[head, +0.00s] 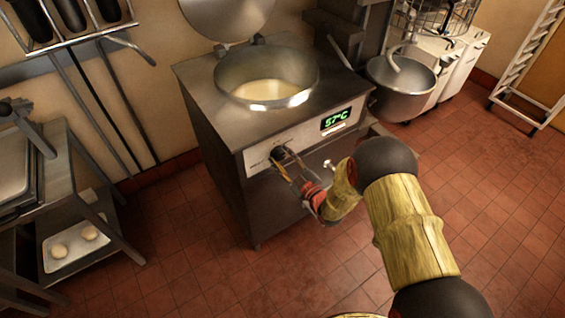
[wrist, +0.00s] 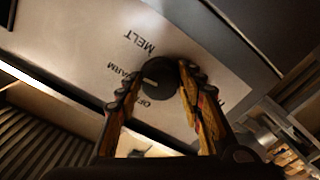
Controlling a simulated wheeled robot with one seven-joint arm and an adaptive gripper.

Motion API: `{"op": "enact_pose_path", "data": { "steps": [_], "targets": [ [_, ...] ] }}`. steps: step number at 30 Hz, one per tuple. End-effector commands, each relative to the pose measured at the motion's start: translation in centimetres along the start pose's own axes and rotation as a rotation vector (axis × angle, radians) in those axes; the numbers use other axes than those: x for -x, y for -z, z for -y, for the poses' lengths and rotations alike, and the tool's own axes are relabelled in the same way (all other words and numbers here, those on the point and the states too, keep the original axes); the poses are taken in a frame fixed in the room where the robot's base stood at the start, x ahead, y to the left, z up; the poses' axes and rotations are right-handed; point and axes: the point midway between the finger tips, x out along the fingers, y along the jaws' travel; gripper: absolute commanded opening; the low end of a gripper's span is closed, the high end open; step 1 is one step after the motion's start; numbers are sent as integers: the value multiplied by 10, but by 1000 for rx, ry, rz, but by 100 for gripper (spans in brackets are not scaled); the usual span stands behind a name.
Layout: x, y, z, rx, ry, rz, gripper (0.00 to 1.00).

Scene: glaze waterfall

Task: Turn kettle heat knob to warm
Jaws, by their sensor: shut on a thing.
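The steel kettle (head: 215,150) stands as a square cabinet with a round, open bowl of pale liquid. Its front panel has a green display (head: 335,119) reading 57°C. The dark round heat knob (wrist: 158,77) sits on the panel, with labels OFF, WARM (its first letter hidden) and MELT around it. A pale pointer mark on the knob points left, roughly toward WARM; the exact alignment is hard to tell. My gripper (wrist: 157,82) is shut on the knob, one finger on each side.
A mixer bowl (head: 399,88) stands right of the kettle. A metal table with a lower tray (head: 75,262) is at the left. A rack (head: 530,70) stands at the far right. The red tile floor (head: 190,275) in front is clear.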

Motion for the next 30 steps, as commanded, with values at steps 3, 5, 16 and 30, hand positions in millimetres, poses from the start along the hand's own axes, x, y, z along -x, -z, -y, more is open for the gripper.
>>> {"op": "enact_pose_path", "data": {
  "steps": [3,5,16,30],
  "targets": [
    [0,-2,2,101,1,-1,12],
    [0,-2,2,147,1,-1,12],
    [0,-1,1,347,2,-1,12],
    [0,0,0,399,3,-1,12]
  ]
}}
